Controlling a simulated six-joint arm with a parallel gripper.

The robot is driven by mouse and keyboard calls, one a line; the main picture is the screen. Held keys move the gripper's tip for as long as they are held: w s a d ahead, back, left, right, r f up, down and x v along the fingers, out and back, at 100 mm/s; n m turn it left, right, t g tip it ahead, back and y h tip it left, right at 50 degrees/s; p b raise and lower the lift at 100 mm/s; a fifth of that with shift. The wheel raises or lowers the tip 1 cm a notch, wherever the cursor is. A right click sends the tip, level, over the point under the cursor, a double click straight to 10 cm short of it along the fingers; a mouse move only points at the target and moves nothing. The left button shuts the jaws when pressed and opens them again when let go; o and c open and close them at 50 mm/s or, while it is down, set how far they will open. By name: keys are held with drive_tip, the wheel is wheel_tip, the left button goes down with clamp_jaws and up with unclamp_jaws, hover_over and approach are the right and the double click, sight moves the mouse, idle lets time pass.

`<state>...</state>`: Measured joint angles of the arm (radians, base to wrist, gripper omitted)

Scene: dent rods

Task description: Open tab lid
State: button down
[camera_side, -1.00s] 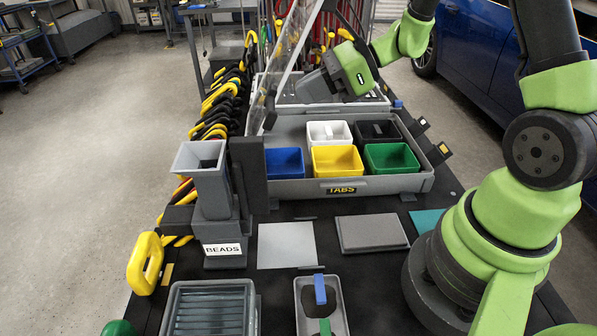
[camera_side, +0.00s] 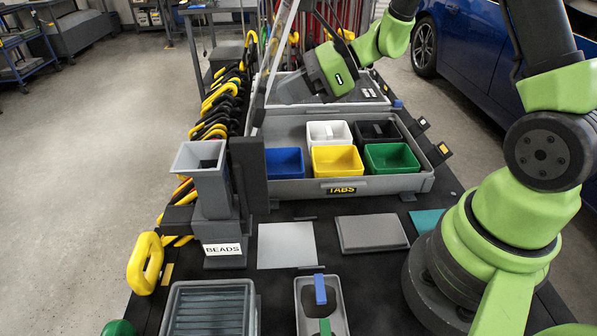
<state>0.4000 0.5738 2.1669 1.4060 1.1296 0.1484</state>
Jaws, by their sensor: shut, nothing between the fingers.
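The tab lid (camera_side: 274,60) is a clear panel with a pale frame. It stands raised and steep along the left side of the grey tray marked TABS (camera_side: 400,184), and its top runs out of the picture. The tray lies uncovered, with blue (camera_side: 285,163), yellow (camera_side: 337,160), green (camera_side: 391,158), white (camera_side: 329,132) and black (camera_side: 377,131) bins in it. My gripper (camera_side: 308,74) is shut and empty above the tray's back part, just right of the lid. I cannot tell if it touches the lid; its fingertips are hard to make out.
A grey hopper marked BEADS (camera_side: 200,168) stands left of the tray. In front lie a light grey plate (camera_side: 286,245), a darker grey pad (camera_side: 371,233) and a small bin with blue and green handles (camera_side: 337,306). Yellow and black clamps (camera_side: 215,105) line the left edge.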

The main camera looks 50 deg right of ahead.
drive_tip(key=shift+w+a, duration=1.05)
drive_tip(key=shift+w+a, duration=1.05)
drive_tip(key=shift+w+a, duration=0.5)
drive_tip(key=shift+a, duration=0.05)
drive_tip(key=s+d, duration=0.4)
drive_tip(key=shift+s+d, duration=0.15)
drive_tip(key=shift+d, duration=0.05)
